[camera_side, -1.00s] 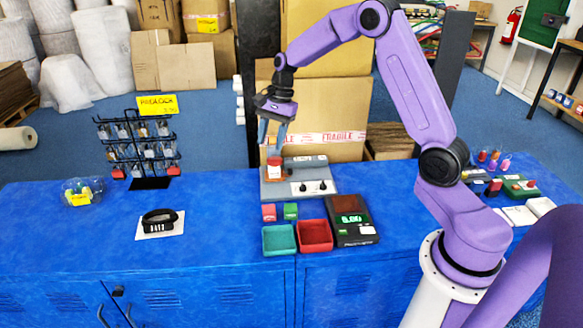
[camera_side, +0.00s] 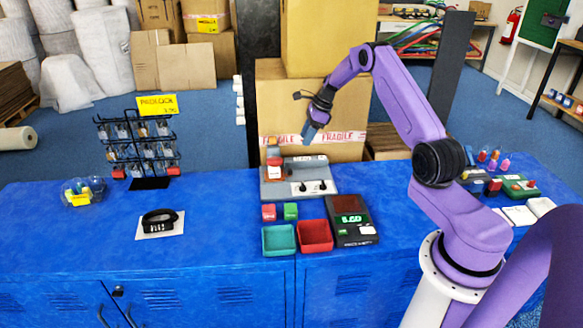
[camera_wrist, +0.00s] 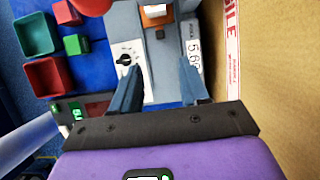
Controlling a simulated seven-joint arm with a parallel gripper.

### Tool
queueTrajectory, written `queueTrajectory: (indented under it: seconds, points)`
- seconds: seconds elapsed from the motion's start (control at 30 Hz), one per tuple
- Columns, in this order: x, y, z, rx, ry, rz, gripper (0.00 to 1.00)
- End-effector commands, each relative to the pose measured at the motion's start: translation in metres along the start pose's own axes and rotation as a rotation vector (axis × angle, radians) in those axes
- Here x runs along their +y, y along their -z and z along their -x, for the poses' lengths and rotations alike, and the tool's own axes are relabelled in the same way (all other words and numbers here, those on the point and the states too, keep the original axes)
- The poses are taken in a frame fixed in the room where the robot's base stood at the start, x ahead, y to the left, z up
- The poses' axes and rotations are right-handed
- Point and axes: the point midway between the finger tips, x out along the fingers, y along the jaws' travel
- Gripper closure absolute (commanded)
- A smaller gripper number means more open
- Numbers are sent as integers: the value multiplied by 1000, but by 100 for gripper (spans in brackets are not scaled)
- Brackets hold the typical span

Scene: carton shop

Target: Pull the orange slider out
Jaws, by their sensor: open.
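The orange slider (camera_side: 273,152) stands at the left end of a grey control box (camera_side: 322,177) with black knobs on its front. In the wrist view the orange slider (camera_wrist: 155,10) shows at the top edge, partly cut off, on the grey box (camera_wrist: 160,60). My gripper (camera_side: 309,133) hangs up and to the right of the slider, apart from it. In the wrist view the fingers of my gripper (camera_wrist: 161,85) are spread with nothing between them, and the slider lies beyond their tips.
A red block (camera_side: 268,212) and a green block (camera_side: 290,211) sit before the box. A teal tray (camera_side: 279,252), a red tray (camera_side: 330,248) and a scale (camera_side: 368,233) stand nearer the front edge. A large carton (camera_side: 345,105) rises close behind.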

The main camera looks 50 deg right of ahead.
Motion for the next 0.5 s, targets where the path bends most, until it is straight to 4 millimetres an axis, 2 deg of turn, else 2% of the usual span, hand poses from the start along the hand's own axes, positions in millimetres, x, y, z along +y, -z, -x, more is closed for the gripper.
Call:
queueTrajectory:
  seconds: [0.1,0.5]
  points:
    - [1,0,-25,0,-4,2,55]
    - [0,0,-97,0,-1,3,55]
